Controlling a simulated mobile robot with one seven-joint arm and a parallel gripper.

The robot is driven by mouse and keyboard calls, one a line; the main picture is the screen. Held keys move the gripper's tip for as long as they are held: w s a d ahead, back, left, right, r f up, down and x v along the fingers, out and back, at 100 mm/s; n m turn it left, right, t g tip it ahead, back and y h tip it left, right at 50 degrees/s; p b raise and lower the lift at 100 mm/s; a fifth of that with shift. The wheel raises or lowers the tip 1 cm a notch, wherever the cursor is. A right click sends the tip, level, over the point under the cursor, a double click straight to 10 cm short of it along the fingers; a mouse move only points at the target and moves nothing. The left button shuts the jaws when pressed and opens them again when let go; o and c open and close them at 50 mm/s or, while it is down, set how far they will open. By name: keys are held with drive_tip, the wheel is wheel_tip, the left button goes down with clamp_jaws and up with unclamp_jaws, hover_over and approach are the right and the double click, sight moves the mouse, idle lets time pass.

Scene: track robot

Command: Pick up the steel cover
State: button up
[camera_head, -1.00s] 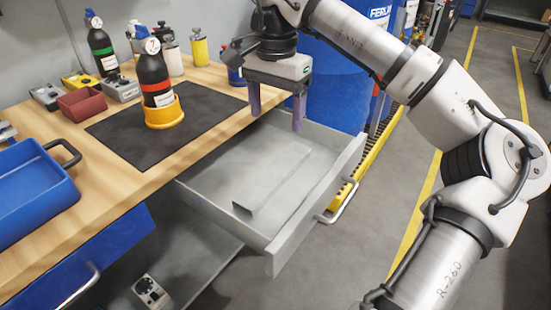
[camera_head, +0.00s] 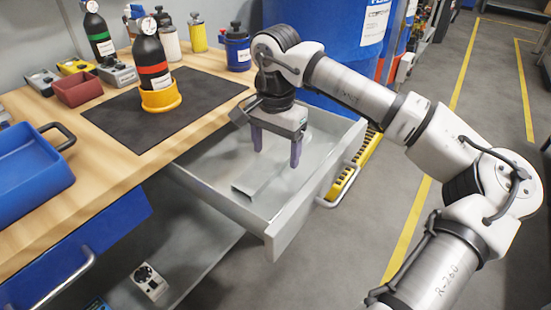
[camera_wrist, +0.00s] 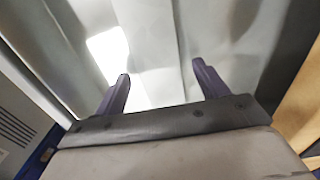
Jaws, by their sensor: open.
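The steel cover (camera_head: 253,187) is a long grey folded metal piece lying in the open grey drawer (camera_head: 232,209). Its near end shows in the head view, and its far part is hidden behind my gripper. My gripper (camera_head: 276,158) is open and empty over the drawer, its two purple fingers pointing down above the cover. In the wrist view, my gripper (camera_wrist: 160,85) has its fingers apart, with the pale steel cover (camera_wrist: 152,50) running between and beyond them. I cannot tell the exact height of the fingertips over the cover.
The wooden bench (camera_head: 110,172) left of the drawer holds a black mat (camera_head: 195,115), a black bottle in a yellow ring (camera_head: 160,98), a red bin (camera_head: 77,88) and a blue tray (camera_head: 30,170). A blue barrel (camera_head: 330,70) stands behind the drawer.

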drive_tip(key=shift+f, duration=0.4)
drive_tip(key=c, duration=1.1)
drive_tip(key=shift+r, duration=0.1)
drive_tip(key=shift+c, duration=0.2)
